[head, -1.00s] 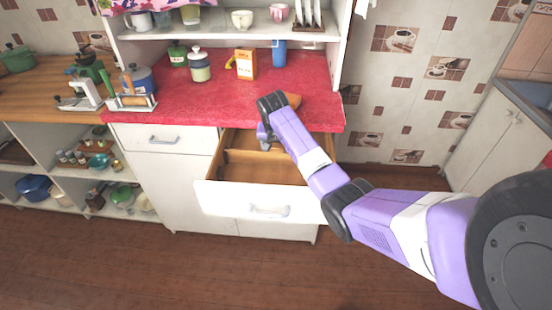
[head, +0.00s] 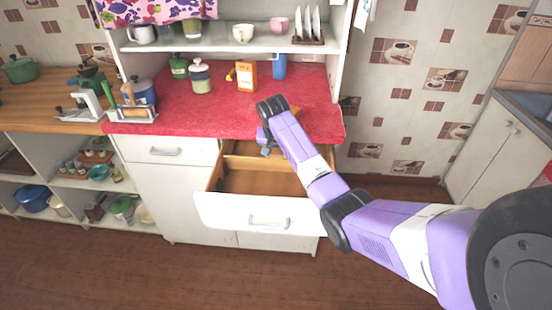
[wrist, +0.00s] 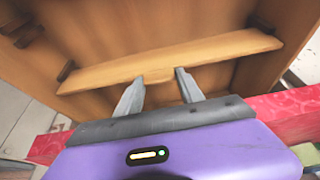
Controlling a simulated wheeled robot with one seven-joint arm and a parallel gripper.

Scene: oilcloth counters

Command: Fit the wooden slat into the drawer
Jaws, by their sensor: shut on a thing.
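The wooden slat (wrist: 190,58) is a long, thin, light-brown board. In the wrist view it spans nearly the width of the drawer, inside its walls, slightly tilted in the picture. My gripper (wrist: 158,86) is shut on the middle of its near edge. The open drawer (head: 235,211) has a white front and a brown wooden inside. Small dark guide pieces (wrist: 66,71) sit near the slat's ends. I cannot tell whether the ends are seated in them. In the head view my gripper (head: 265,145) reaches into the drawer's back part, and my arm hides much of the slat.
The red countertop (head: 190,118) overhangs the drawer's back. A brown object (head: 295,112) lies on it beside my gripper. A jar (head: 201,78), an orange box (head: 246,76) and a blue cup (head: 279,66) stand farther back. The drawer's front part is empty.

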